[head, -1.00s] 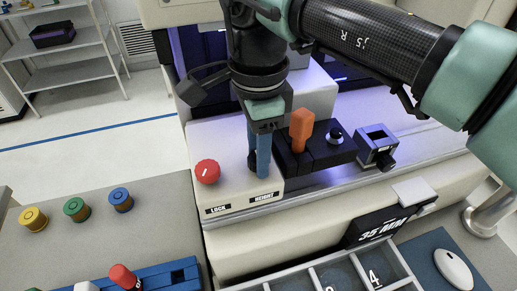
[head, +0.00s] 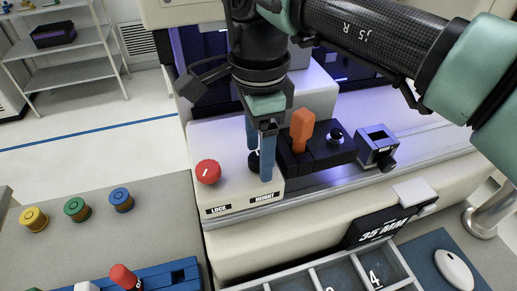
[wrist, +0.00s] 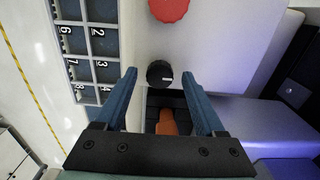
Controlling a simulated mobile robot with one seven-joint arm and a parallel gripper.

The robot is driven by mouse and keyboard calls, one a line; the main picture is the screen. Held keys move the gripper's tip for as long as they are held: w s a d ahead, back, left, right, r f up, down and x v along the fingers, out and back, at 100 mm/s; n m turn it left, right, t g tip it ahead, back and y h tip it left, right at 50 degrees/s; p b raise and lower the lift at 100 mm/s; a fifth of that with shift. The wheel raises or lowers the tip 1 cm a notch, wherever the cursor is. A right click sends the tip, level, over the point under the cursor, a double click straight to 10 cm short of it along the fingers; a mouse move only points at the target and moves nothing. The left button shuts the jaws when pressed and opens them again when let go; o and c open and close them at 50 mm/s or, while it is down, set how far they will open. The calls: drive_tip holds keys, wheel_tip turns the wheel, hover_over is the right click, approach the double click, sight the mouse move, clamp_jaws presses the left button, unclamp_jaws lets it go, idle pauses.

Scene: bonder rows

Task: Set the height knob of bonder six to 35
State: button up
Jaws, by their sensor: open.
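The height knob (head: 254,162) is a small black knob on the white panel above the HEIGHT label, partly hidden by a finger in the head view. In the wrist view the black knob (wrist: 159,74) shows a short white mark pointing right. My gripper (head: 260,164) is open over it, its two blue fingers pointing down. In the wrist view my gripper (wrist: 160,76) has a fingertip on either side of the knob with gaps. Contact cannot be told. A black sign (head: 382,229) reads 35 MM. The red lock knob (head: 208,172) sits left of the height knob.
An orange lever (head: 302,130) on a black block stands close right of my gripper, with a small vise-like block (head: 377,146) farther right. A divided tray (head: 338,279) lies in front. Yellow, green and blue knobs (head: 122,199) sit on the left bench.

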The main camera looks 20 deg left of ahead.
sight(258, 157)
wheel_tip(258, 157, up, 12)
drive_tip(key=shift+r, duration=0.25)
drive_tip(key=shift+a, duration=0.1)
